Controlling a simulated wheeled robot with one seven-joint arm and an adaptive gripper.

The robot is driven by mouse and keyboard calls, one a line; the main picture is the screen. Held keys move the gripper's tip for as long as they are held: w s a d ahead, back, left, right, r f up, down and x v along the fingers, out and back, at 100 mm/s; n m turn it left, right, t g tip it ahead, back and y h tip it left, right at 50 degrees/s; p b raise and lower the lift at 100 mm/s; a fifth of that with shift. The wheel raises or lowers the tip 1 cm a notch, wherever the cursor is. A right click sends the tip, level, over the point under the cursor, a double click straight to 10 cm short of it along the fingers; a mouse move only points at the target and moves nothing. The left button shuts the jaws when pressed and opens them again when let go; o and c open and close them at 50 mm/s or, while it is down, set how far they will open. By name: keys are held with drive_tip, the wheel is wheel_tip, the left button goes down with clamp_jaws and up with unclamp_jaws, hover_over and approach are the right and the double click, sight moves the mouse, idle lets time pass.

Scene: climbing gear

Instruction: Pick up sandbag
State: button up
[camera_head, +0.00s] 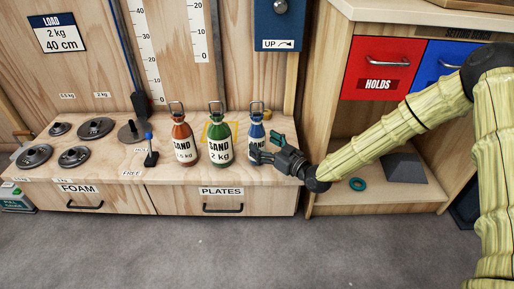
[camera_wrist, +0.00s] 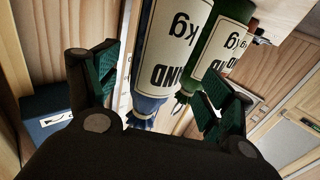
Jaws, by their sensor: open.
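Three sandbags shaped like bottles stand upright on the wooden bench in the head view: a red one (camera_head: 184,143), a green one marked 2 kg (camera_head: 219,144) and a blue one (camera_head: 256,131) at the right. My gripper (camera_head: 263,149) is open at the blue sandbag, its fingers covering part of the bag's lower right. In the wrist view the blue sandbag (camera_wrist: 150,105) lies between and beyond the open fingers (camera_wrist: 165,90), with the green sandbag (camera_wrist: 203,85) just beside it, near the right finger. I cannot tell whether a finger touches the blue bag.
Several dark weight plates (camera_head: 74,157) lie on the left of the bench (camera_head: 112,178). A blue-topped black stand (camera_head: 151,150) is left of the red bag. A shelf unit with a red drawer (camera_head: 381,68) and a teal ring (camera_head: 357,184) stands at the right. The grey floor (camera_head: 220,250) in front is clear.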

sight(257, 139)
drive_tip(key=shift+w+a+f+b, duration=0.25)
drive_tip(key=shift+w+a+b, duration=0.2)
drive_tip(key=shift+w+b, duration=0.15)
drive_tip(key=shift+w+a+f+b, duration=0.2)
drive_tip(key=shift+w+a+b, duration=0.25)
drive_tip(key=shift+w, duration=0.2)
drive_tip(key=shift+w+a+r, duration=0.2)
drive_tip(key=shift+w+a, duration=0.15)
drive_tip(key=shift+w, duration=0.05)
clamp_jaws()
drive_tip(key=shift+r, duration=0.1)
